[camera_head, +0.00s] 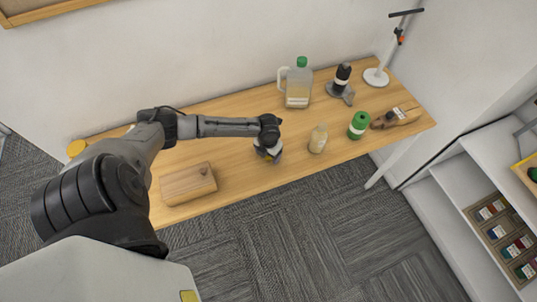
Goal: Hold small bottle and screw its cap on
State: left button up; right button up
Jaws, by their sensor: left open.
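A small beige bottle (318,138) stands upright on the wooden table, right of the middle. Its top is pale and narrow, and I cannot tell whether a cap is on it. My left gripper (274,157) is open, low over the table just left of the bottle and apart from it. The gripper's fingers are small in the picture, and whatever lies under them is hidden. I cannot make out a loose cap for certain. My right gripper is not in view.
A clear jug with a green cap (298,85), a black-topped item (342,77), a green container (358,125) and a wooden tool (396,116) stand behind and right. A wooden box (188,184) sits left. The table (235,190) is bare between box and gripper.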

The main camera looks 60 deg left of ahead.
pick_arm(q)
jog(key=c, duration=1)
jog(key=shift+r, duration=0.1)
jog(key=shift+r, duration=0.55)
notch_tip(320, 180, up, 3)
jog(key=shift+a+f, duration=0.1)
jog(key=shift+f, duration=0.05)
jog(key=w+d+r, duration=0.2)
jog(key=d+r, duration=0.5)
jog(key=d, duration=0.4)
jog(key=shift+w+d+b, duration=0.25)
jog(key=shift+w+b, duration=0.05)
jog(key=shift+w, duration=0.05)
